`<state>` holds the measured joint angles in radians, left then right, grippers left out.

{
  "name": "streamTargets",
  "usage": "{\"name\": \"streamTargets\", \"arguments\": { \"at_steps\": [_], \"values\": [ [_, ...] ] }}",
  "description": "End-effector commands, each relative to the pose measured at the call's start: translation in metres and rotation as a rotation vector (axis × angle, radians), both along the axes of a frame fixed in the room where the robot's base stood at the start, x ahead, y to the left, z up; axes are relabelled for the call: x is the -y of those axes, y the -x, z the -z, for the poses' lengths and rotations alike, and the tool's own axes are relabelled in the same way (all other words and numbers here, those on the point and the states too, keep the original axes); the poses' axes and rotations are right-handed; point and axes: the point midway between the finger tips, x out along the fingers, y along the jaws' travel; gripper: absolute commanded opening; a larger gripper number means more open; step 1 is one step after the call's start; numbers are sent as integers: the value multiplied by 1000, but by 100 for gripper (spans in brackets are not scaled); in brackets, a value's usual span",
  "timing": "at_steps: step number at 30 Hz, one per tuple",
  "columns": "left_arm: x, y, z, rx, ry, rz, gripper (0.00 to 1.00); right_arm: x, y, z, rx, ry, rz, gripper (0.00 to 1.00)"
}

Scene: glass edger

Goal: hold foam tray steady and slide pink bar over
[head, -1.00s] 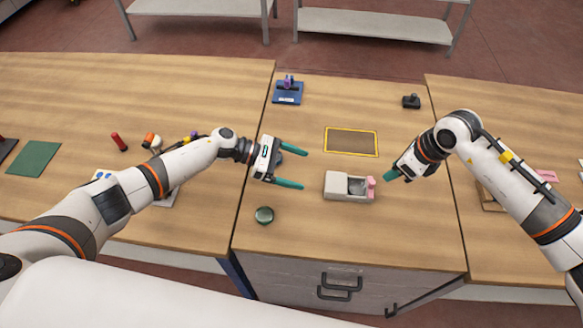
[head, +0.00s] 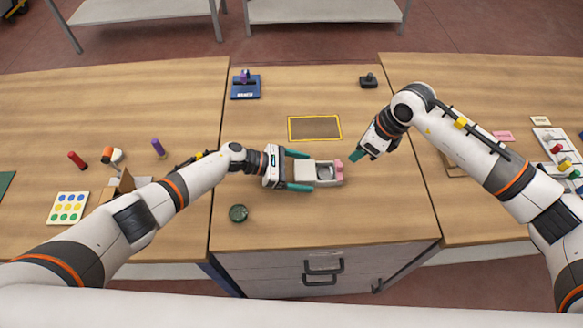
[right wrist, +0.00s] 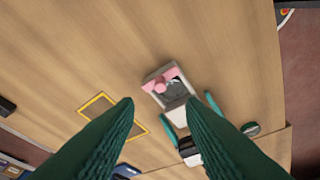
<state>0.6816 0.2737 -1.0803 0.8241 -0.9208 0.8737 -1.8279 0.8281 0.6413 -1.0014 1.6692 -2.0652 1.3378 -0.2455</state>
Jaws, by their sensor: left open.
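The pale grey foam tray (head: 307,170) lies on the middle table with a grey hollow in its right part. The pink bar (head: 338,171) is at the tray's right end, with a pink knob standing up. Both also show in the right wrist view, the tray (right wrist: 177,115) and the bar (right wrist: 154,81). My left gripper (head: 303,171) is open, its teal fingers on either side of the tray's left part; contact cannot be told. My right gripper (head: 360,155) hovers right of the pink bar, apart from it. In the right wrist view its fingers (right wrist: 160,103) are spread and empty.
A yellow-bordered brown pad (head: 315,128) lies behind the tray. A round green-black object (head: 238,213) lies at the front left. A blue stand (head: 245,86) and a black joystick-like object (head: 368,81) are at the back. The table front right is clear.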

Motion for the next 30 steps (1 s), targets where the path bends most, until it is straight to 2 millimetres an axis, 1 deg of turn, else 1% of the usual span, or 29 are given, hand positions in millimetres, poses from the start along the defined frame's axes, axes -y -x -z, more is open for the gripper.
{"name": "streamTargets", "arguments": {
  "at_steps": [8,15,17,20,21,24,26,30],
  "values": [
    [1,0,0,0,0,0,89,0,0,0,0,0,0,36],
    [1,0,0,0,0,0,50,0,0,0,0,0,0,36],
    [1,0,0,0,1,0,41,0,0,0,0,0,0,36],
    [1,0,0,0,1,0,41,1,1,1,-3,-5,-4,22],
    [1,0,0,0,1,0,41,4,2,3,-8,-13,-11,15],
    [1,0,0,0,1,0,41,16,8,12,-26,-65,-49,0],
    [1,0,0,0,0,0,41,27,12,18,-32,-116,-82,0],
    [1,0,0,0,0,0,41,57,21,27,-2,-253,-152,0]
  ]
}}
